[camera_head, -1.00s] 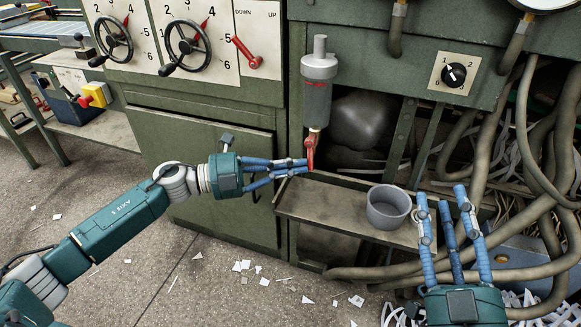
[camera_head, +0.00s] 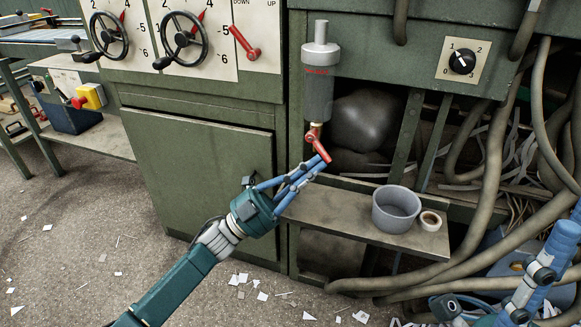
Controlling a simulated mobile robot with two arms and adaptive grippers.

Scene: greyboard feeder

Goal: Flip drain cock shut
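The drain cock's red lever (camera_head: 318,144) is under the grey cylindrical bowl (camera_head: 319,90) on the green cabinet. It slants down to the right from its brass stem. My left gripper (camera_head: 322,162) reaches up from the lower left. Its blue fingers are drawn together, with the tips at the lever's lower end and seemingly touching it. I cannot tell whether the lever end lies between the fingers. My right gripper (camera_head: 508,290) is at the lower right, partly cut off, fingers spread and empty, away from the cock.
A grey cup (camera_head: 396,209) and a tape roll (camera_head: 430,221) stand on the narrow shelf (camera_head: 345,215) below the cock. Thick hoses (camera_head: 490,190) hang at the right. A rotary knob (camera_head: 462,61) and handwheels (camera_head: 184,46) are on the panels above. Paper scraps litter the floor.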

